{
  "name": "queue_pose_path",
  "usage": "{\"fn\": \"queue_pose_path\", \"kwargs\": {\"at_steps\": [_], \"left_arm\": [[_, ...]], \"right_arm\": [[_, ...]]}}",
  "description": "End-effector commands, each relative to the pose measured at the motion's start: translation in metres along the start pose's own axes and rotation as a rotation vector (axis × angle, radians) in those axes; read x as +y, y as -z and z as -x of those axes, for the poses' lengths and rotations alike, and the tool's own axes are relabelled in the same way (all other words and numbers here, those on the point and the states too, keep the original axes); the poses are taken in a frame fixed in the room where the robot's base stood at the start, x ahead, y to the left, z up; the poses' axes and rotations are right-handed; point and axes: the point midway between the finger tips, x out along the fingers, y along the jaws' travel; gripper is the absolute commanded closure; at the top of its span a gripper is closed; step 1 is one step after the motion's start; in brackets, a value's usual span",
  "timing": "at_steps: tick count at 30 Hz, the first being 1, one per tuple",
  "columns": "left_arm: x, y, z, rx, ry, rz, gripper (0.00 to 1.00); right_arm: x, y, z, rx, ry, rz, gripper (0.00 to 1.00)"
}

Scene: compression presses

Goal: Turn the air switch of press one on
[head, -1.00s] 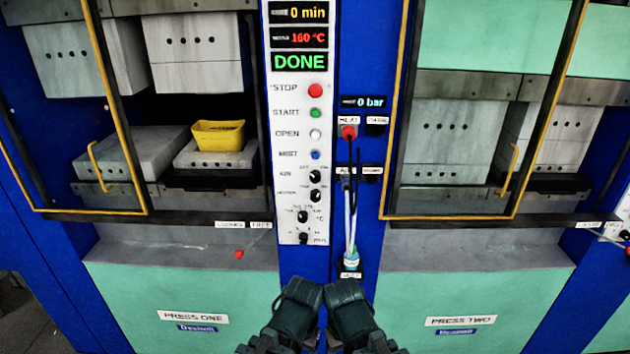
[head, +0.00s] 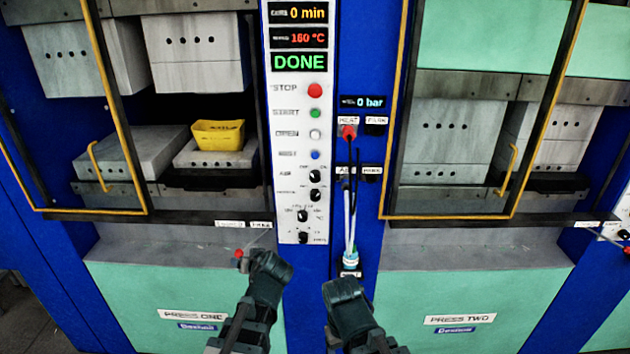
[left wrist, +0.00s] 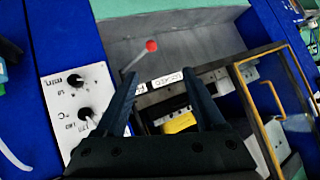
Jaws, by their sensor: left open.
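The air switch (head: 314,176), a small black knob, sits on the white control panel (head: 290,130) right of press one, below the blue button. Its pointer direction is too small to tell. My left gripper (head: 265,262) is below and left of the panel, apart from the switch, beside a red-tipped lever (head: 239,253). In the left wrist view its fingers (left wrist: 162,90) are spread with nothing between the tips. The lever's red ball (left wrist: 151,45) shows beyond them. My right gripper (head: 343,289) hangs below the gap between the presses; its jaw opening is not clear.
Press one holds a yellow container (head: 218,135) inside its open-looking frame with a yellow handle (head: 96,165). Press two (head: 470,262) stands at right. Space before the panel is clear.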

Motion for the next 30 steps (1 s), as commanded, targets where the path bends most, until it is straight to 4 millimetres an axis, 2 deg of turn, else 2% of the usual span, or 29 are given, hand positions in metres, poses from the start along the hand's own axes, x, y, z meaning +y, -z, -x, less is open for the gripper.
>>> {"fn": "queue_pose_path", "kwargs": {"at_steps": [1, 4, 6, 9, 12, 16, 23, 30], "left_arm": [[0.012, 0.025, 0.004, 0.106, -0.004, 0.004, 0.29], [0.040, 0.076, 0.023, 0.334, -0.046, 0.010, 0.29], [0.064, 0.104, 0.041, 0.471, -0.102, 0.002, 0.29], [0.097, 0.130, 0.067, 0.613, -0.194, -0.019, 0.29], [0.123, 0.143, 0.087, 0.699, -0.272, -0.045, 0.29], [0.142, 0.149, 0.101, 0.749, -0.331, -0.068, 0.29], [0.147, 0.150, 0.104, 0.761, -0.346, -0.074, 0.29], [0.152, 0.161, 0.093, 0.759, -0.343, -0.073, 0.29]], "right_arm": [[0.000, 0.000, 0.000, 0.000, 0.000, 0.000, 0.29], [0.000, 0.000, 0.000, 0.000, 0.000, 0.000, 0.29], [0.000, 0.000, 0.000, 0.000, 0.000, 0.000, 0.29], [0.000, 0.000, 0.000, 0.000, 0.000, 0.000, 0.29], [0.000, 0.000, 0.000, 0.000, 0.000, 0.000, 0.29], [0.000, 0.000, 0.000, 0.000, 0.000, 0.000, 0.29], [0.000, 0.000, 0.000, 0.000, 0.000, 0.000, 0.29], [0.000, 0.000, 0.000, 0.000, 0.000, 0.000, 0.29]]}}
